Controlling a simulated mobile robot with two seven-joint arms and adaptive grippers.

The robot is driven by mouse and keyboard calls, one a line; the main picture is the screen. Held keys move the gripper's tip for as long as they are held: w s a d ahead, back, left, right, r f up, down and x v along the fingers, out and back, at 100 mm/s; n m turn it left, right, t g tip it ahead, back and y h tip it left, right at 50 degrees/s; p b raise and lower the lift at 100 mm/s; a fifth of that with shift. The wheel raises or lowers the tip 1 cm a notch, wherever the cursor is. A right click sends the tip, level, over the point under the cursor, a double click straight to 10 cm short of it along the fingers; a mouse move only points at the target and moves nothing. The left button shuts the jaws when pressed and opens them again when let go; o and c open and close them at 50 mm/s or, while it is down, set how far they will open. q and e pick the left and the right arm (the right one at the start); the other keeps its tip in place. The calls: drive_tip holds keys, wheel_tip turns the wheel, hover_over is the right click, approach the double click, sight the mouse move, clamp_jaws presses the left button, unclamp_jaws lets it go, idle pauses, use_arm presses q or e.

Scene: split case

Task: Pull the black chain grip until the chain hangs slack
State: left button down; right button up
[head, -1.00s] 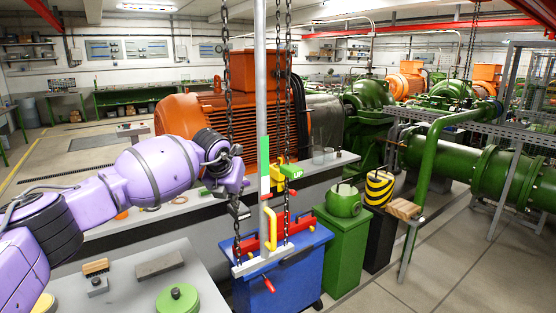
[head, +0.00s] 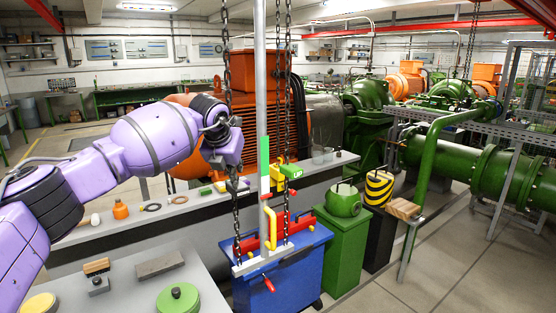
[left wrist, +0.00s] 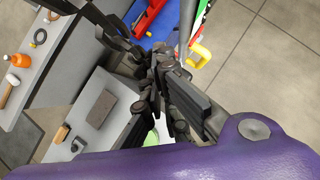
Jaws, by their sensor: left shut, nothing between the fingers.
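Two dark chains hang in the head view, a left chain (head: 227,70) and a right chain (head: 288,70), down to a grey crossbar (head: 262,262) above a blue case (head: 305,275). Both look straight. My left gripper (head: 236,186) is at the left chain, well above the crossbar; its fingers are shut with nothing between them. In the left wrist view its dark fingers (left wrist: 160,60) are together, with dark chain links (left wrist: 108,28) beside them. I cannot pick out a separate black chain grip from the dark fingers and links. My right gripper is not in view.
A grey post (head: 262,100) with a green, white and red band stands between the chains. A yellow block with a green UP sign (head: 291,171) is beside it. A bench (head: 120,236) with small parts lies behind. A green pedestal (head: 343,255) stands right.

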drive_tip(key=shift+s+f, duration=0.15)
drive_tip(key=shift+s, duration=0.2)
use_arm(q)
drive_tip(key=shift+r, duration=1.85)
wheel_tip(320, 180, up, 3)
drive_tip(key=shift+r, duration=0.2)
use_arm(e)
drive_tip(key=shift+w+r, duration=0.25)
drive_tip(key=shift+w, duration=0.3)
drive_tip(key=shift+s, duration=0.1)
